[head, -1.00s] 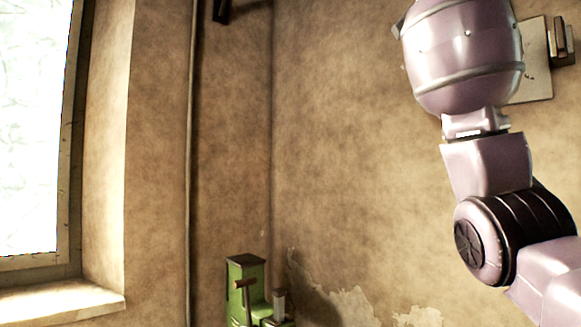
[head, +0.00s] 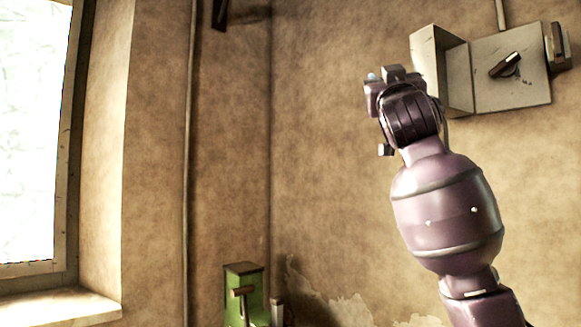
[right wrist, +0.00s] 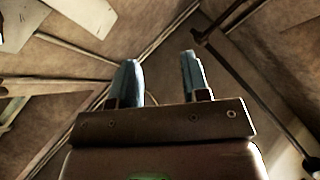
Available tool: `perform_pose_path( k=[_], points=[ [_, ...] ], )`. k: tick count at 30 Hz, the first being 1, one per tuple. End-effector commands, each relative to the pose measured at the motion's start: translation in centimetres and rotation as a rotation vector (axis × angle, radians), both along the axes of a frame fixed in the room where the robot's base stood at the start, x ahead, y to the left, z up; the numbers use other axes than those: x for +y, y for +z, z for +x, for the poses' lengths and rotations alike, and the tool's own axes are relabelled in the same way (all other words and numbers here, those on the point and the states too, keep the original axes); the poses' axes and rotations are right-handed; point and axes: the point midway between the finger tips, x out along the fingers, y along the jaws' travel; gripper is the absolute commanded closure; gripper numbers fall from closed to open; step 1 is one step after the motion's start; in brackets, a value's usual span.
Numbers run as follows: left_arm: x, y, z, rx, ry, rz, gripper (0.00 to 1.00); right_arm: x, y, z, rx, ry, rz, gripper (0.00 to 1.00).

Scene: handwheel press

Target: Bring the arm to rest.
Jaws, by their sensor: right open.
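My right arm comes in from the lower right of the head view and points up. Its gripper (head: 376,82) is at the top of the arm, to the left of the wall box, and its fingers are hard to make out there. In the right wrist view the two blue-grey fingers of the right gripper (right wrist: 161,84) stand apart with nothing between them. My left gripper is in neither view.
A grey wall box (head: 530,92) with an open door (head: 440,65) and a dark rotary handle (head: 506,65) is at the upper right. A green machine (head: 243,285) stands at the bottom centre. A window (head: 30,130) is at the left. The wall between is bare.

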Motion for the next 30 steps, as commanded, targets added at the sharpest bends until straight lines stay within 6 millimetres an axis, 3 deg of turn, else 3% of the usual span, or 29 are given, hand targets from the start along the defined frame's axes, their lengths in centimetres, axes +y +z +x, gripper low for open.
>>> perform_pose_path(
  k=[1, 6, 15, 23, 30],
  points=[
    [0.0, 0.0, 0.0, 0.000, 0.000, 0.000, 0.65, 0.1, -2.8, 1.2, 0.021, 0.009, -0.032, 0.57],
    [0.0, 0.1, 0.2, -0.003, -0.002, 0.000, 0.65, 0.6, -11.1, 3.8, 0.072, 0.048, -0.118, 0.57],
    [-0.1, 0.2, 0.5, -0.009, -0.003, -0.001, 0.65, 0.3, -26.3, 5.7, 0.182, 0.114, -0.198, 0.57],
    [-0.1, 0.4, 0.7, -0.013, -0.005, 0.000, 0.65, -0.8, -39.4, 4.5, 0.300, 0.165, -0.205, 0.57],
    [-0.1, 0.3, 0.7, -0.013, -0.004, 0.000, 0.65, -2.3, -50.9, 1.3, 0.429, 0.200, -0.170, 0.57]
  ],
)
